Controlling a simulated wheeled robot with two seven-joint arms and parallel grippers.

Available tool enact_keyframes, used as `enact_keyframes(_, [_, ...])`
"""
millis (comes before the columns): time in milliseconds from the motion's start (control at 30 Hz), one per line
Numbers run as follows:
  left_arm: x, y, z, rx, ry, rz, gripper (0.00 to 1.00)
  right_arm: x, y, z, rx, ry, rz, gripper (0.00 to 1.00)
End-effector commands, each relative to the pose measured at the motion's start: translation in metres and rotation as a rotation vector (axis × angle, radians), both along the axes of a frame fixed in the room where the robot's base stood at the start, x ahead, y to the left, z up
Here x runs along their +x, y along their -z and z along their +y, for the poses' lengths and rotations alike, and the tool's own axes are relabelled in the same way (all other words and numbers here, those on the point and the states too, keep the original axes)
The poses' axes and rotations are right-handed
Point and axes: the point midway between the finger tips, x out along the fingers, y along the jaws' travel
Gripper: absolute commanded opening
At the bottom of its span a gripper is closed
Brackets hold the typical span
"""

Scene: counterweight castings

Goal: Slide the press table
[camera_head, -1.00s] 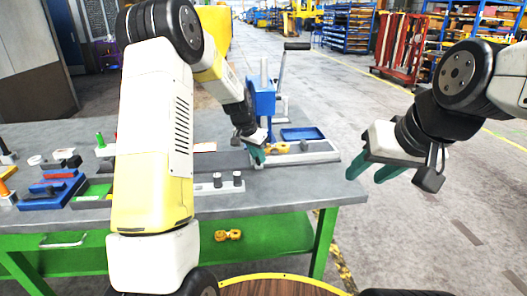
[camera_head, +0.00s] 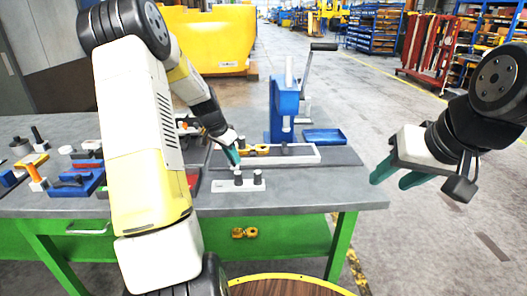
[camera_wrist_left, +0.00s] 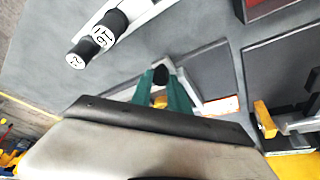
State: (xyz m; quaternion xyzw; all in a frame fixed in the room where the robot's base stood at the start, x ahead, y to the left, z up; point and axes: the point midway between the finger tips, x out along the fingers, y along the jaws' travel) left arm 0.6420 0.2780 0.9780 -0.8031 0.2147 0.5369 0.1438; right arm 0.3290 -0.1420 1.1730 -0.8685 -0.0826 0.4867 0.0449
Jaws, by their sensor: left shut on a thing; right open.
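The press table (camera_head: 302,154) is a long pale slide on a dark base under the blue press (camera_head: 285,98). A yellow casting (camera_head: 257,150) lies on its left part. My left gripper (camera_head: 234,156) is at the table's left end. In the left wrist view its green fingers (camera_wrist_left: 160,84) are shut on a dark knob (camera_wrist_left: 160,74) next to pale metal. The fingers partly hide the knob. My right gripper (camera_head: 393,178) is open and empty, in the air beyond the bench's right edge.
A pale plate with two dark-topped pegs (camera_head: 227,187) lies in front of the slide. A blue tray (camera_head: 323,136) sits right of the press. A lever (camera_head: 305,70) rises from the press. Blue fixtures (camera_head: 78,183) lie at the left. Bare dark base shows right of the slide.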

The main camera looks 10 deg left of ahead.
Motion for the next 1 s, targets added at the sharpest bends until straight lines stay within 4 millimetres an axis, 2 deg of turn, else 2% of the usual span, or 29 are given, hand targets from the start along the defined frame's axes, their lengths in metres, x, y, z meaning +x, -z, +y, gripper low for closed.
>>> enact_keyframes(33, [-0.004,0.000,0.014,0.000,-0.006,0.000,0.00,0.000,0.000,0.000,0.000,0.000,0.000,0.43])
enact_keyframes(200, [-0.012,0.000,0.044,-0.001,-0.004,0.002,0.00,0.000,0.000,0.000,0.000,0.000,0.000,0.43])
enact_keyframes(400, [-0.018,0.000,0.066,-0.001,0.000,0.000,0.00,0.000,0.000,0.000,0.000,0.000,0.000,0.43])
enact_keyframes(600, [-0.020,0.000,0.075,-0.001,0.000,0.000,0.00,0.000,0.000,0.000,0.000,0.000,0.000,0.43])
enact_keyframes(967, [-0.021,0.000,0.079,0.003,-0.003,0.001,0.00,0.000,0.000,0.000,0.000,0.000,0.000,0.43])
enact_keyframes(1000, [-0.021,0.000,0.079,0.004,-0.003,0.000,0.27,0.000,0.000,0.000,0.000,0.000,0.000,0.43])
